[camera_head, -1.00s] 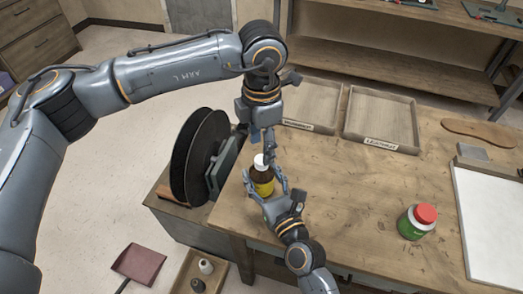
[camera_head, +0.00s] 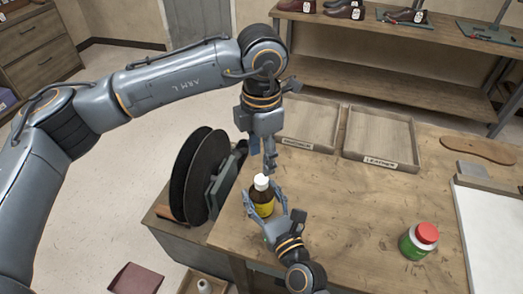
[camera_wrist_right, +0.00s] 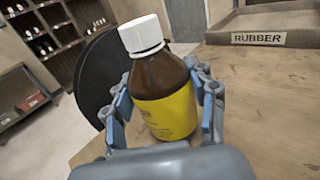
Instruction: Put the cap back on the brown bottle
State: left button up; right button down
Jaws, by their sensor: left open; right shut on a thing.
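The brown bottle (camera_head: 263,203) with a yellow label stands upright near the table's left edge. The white cap (camera_head: 261,182) sits on its neck. The bottle (camera_wrist_right: 165,100) and cap (camera_wrist_right: 141,34) also show in the right wrist view, where the cap looks seated on the neck. My right gripper (camera_head: 264,197) is shut around the bottle's body, one finger on each side. My left gripper (camera_head: 270,163) is open, pointing down just above and behind the cap, apparently apart from it. The left gripper is not in the right wrist view.
A green jar with a red lid (camera_head: 419,240) stands to the right. Two shallow trays (camera_head: 381,163) lie at the table's back. Dark discs (camera_head: 197,177) stand just left of the bottle. The table between the bottle and jar is clear.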

aim_at(261, 179)
pick_arm(q)
jog(key=shift+f, duration=3.6)
grip_shut()
jog(key=shift+o, duration=0.7)
grip_release()
